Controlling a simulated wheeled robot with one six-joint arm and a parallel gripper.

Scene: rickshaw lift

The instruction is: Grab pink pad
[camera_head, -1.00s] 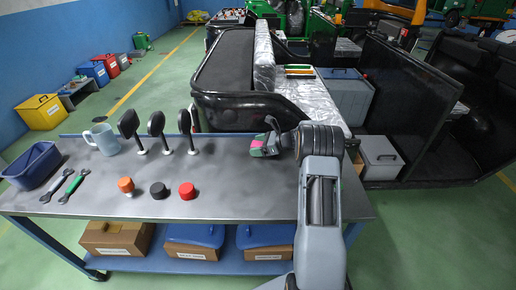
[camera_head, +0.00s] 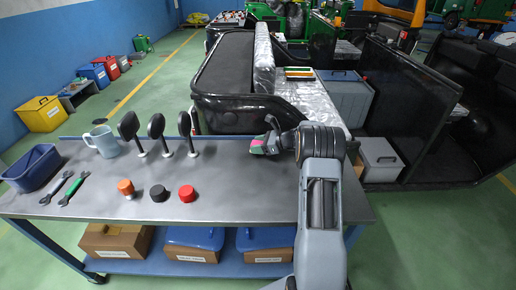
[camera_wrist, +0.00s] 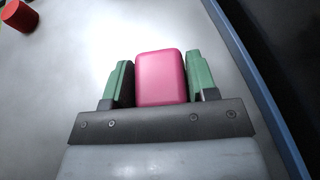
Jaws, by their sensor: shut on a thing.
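The pink pad (camera_wrist: 160,78) is a rounded block between the two green fingers of my gripper (camera_wrist: 160,82) in the wrist view. My gripper is shut on it, with a finger against each side. In the head view my gripper (camera_head: 262,144) is over the right part of the workbench, and a small bit of the pink pad (camera_head: 255,144) shows at its fingers. Most of the pad is hidden there by the gripper. I cannot tell exactly how high the pad is above the bench.
The grey workbench (camera_head: 225,190) holds an orange knob (camera_head: 126,187), a black knob (camera_head: 158,192), a red knob (camera_head: 187,193), several black mirrors (camera_head: 156,126), a light blue mug (camera_head: 102,141), wrenches (camera_head: 73,187) and a blue bin (camera_head: 32,167). A black vehicle (camera_head: 235,85) stands behind.

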